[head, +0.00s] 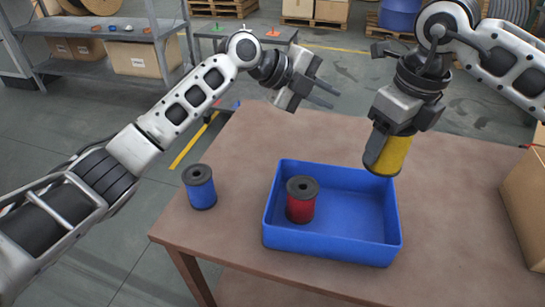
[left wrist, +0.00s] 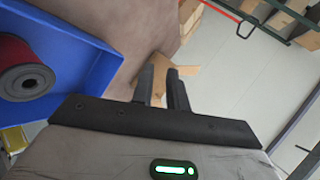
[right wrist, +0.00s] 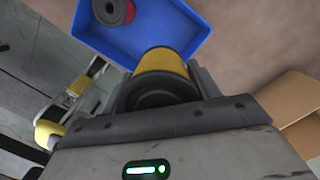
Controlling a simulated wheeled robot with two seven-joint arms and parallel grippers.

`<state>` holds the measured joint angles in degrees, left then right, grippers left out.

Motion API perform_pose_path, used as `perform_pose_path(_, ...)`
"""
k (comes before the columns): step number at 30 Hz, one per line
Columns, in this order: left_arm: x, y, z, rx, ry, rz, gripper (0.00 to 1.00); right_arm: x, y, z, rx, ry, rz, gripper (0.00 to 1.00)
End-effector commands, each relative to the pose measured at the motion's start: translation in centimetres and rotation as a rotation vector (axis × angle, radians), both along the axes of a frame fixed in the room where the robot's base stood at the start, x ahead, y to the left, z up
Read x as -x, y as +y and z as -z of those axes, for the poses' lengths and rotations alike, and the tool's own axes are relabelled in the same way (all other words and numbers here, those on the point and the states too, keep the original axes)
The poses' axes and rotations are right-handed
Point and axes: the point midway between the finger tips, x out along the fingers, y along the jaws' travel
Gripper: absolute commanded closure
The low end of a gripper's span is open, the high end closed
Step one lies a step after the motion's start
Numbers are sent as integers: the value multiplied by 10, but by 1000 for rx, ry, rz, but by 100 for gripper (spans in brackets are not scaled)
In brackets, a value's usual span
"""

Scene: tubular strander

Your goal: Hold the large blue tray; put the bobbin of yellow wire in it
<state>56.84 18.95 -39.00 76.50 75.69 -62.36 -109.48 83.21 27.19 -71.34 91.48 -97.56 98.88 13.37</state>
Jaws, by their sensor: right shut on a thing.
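The large blue tray (head: 330,248) sits on the brown table, with a bobbin of red wire (head: 301,200) standing upright inside its left part. My right gripper (head: 388,150) is shut on the bobbin of yellow wire (head: 396,155) and holds it above the tray's back right corner. The yellow bobbin also shows between the fingers in the right wrist view (right wrist: 162,66). My left gripper (head: 324,95) is open and empty, in the air beyond the tray's far side. It does not touch the tray. The tray shows at the left of the left wrist view (left wrist: 85,50).
A bobbin of blue wire (head: 200,187) stands on the table (head: 240,140) left of the tray. A cardboard box (head: 527,205) is at the right table edge. The tray's right part is free. A grey shelf (head: 100,40) stands behind.

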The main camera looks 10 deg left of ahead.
Motion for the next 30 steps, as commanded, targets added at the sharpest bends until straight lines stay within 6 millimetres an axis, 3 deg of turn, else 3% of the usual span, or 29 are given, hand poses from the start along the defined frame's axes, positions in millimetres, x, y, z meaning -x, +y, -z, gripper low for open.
perform_pose_path(6,36,-32,-21,-323,-138,325,85,0,0,-1,-1,-2,0,72)
perform_pose_path(15,83,24,49,-722,7,485,85,0,0,-1,-2,-1,0,72)
perform_pose_path(21,110,64,75,-952,104,566,85,0,0,-1,-2,-1,0,72)
perform_pose_path(25,118,77,82,-1022,138,587,85,0,0,-1,-2,-1,0,72)
perform_pose_path(30,120,79,99,-1034,146,590,85,0,0,-1,-1,-2,0,72)
